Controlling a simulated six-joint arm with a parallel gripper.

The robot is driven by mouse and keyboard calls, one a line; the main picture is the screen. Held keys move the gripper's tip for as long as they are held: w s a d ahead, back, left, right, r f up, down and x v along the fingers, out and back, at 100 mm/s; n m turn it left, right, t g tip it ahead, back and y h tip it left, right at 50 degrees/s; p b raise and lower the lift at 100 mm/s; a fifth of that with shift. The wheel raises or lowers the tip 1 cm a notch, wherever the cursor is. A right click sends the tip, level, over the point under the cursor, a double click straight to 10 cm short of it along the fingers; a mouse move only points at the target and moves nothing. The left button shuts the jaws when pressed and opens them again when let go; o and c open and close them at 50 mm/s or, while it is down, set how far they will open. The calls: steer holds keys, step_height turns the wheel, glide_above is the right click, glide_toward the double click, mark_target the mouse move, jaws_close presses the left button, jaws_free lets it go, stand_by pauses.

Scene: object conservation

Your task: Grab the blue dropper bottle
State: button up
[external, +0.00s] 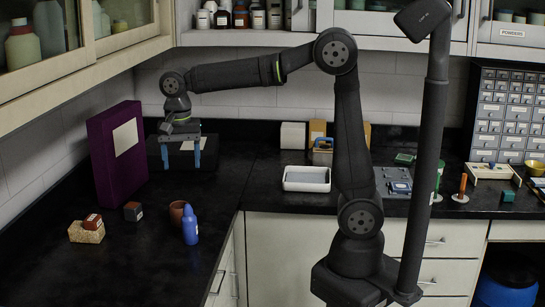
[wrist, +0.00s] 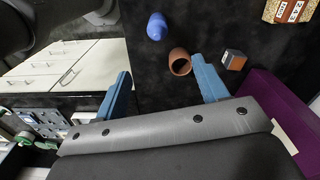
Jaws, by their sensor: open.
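The blue dropper bottle (external: 190,226) stands upright on the black counter, close to the brown cup (external: 177,212). In the wrist view the bottle (wrist: 157,27) is at the top middle, beyond my fingers and up-left of the cup (wrist: 180,62). My gripper (external: 181,152) is open and empty, with its two blue fingers pointing down over the back left of the counter. In the wrist view the fingers of my gripper (wrist: 162,90) are wide apart. It is behind the bottle and apart from it.
A purple box (external: 118,155) stands at the left. A small dark block (external: 133,211) and a brown block on a cork-like block (external: 87,232) lie left of the cup. A white tray (external: 307,178) is right. The counter in front of the bottle is clear.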

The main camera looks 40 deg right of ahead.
steer(key=m, duration=1)
glide_toward(188, 214)
steer(key=f, duration=0.1)
steer(key=w+f, duration=0.1)
steer(key=f, duration=0.3)
steer(key=shift+w+d+f, duration=0.15)
steer(key=shift+w+f, duration=0.1)
steer(key=shift+w, duration=0.15)
steer(key=shift+s+d+f, duration=0.1)
steer(key=shift+s+f, duration=0.05)
steer(key=shift+f, duration=1.2)
steer(key=shift+s+d+f, duration=0.1)
steer(key=shift+f, duration=1.2)
steer(key=c, duration=1.1)
